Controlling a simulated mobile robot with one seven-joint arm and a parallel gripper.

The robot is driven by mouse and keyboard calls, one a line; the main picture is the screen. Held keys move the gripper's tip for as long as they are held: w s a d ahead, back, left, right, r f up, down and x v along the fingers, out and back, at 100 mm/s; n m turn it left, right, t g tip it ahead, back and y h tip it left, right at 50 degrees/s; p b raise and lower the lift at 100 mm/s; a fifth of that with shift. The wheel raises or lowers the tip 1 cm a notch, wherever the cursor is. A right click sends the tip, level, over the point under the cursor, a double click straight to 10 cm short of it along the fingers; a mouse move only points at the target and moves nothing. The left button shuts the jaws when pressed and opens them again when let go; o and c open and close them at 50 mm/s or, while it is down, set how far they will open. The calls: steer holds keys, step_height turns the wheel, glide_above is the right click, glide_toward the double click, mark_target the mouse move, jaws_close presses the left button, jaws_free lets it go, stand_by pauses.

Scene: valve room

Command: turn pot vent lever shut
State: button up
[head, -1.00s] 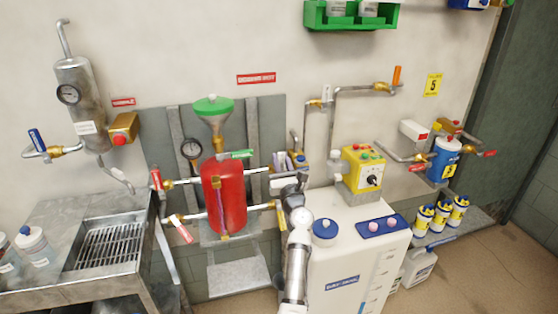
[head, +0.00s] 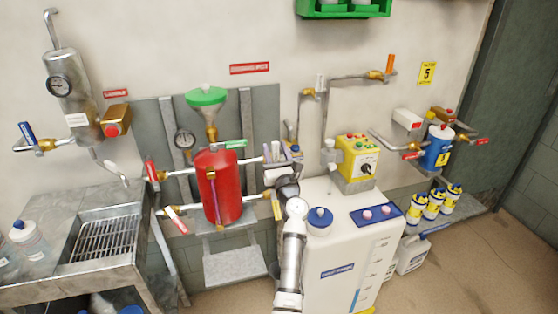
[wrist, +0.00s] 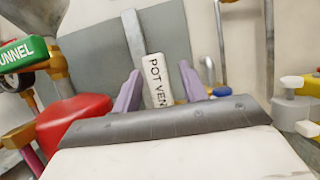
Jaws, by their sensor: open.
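The fingers are apart, with a gap showing on each side of the handle. In the head view my gripper (head: 275,152) is just right of the red pot (head: 218,188), and the lever is hard to make out there. The red pot also shows at the left of the wrist view (wrist: 72,122).
The green funnel valve handle (wrist: 22,50) and its brass fitting are close on the left. A blue-tipped fitting (wrist: 222,92) is close on the right. A white tank (head: 345,240) and a yellow control box (head: 357,157) stand right of my arm.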

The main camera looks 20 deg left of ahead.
steer(key=b+v, duration=0.2)
steer(key=v, duration=1.1)
steer(key=shift+s, duration=0.25)
steer(key=shift+d+f, duration=0.15)
